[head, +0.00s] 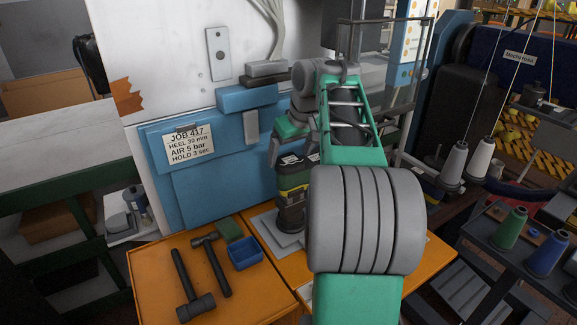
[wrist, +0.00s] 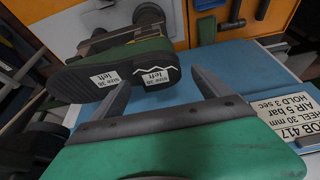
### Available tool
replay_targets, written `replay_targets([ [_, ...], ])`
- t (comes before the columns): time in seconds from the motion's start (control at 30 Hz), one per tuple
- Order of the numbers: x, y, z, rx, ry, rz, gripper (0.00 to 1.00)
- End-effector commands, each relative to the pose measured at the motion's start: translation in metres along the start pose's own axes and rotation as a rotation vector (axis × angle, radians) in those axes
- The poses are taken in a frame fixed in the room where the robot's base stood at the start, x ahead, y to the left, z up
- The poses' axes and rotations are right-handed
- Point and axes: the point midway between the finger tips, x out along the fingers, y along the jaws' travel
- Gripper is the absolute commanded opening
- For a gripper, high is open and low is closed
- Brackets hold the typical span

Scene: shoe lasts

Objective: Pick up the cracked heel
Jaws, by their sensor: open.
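The cracked heel (wrist: 157,76) is the dark heel end of an upturned sole in the wrist view, with a white jagged crack line and a "size 38 left" label. The longer sole part (wrist: 95,78) beside it carries a second such label, above a green body (wrist: 130,50). My gripper (wrist: 160,77) is open, its dark fingers on either side of the heel; contact cannot be told. In the head view my gripper (head: 292,152) is over the upturned sole, with the labelled dark-and-olive shape (head: 293,178) below it on a grey stand. My arm hides its right side.
An orange table (head: 150,262) holds two hammers (head: 190,290), a blue bin (head: 245,254) and a green block (head: 229,231). A blue machine panel with a job card (head: 190,143) stands close behind. Thread cones (head: 453,163) stand at right.

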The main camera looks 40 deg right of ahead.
Motion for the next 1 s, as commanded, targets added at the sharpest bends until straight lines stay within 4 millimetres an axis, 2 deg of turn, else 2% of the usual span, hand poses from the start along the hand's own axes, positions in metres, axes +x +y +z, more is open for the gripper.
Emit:
replay_targets([
  [0.03, 0.0099, -0.0007, 0.0002, 0.001, -0.001, -0.002, 0.87],
  [0.1, 0.0168, -0.0004, -0.0003, 0.000, 0.000, -0.001, 0.87],
  [0.37, 0.0192, -0.0002, -0.0009, 0.000, 0.001, 0.000, 0.86],
  [1.0, 0.0190, -0.0001, -0.0008, 0.000, 0.001, 0.000, 0.33],
])
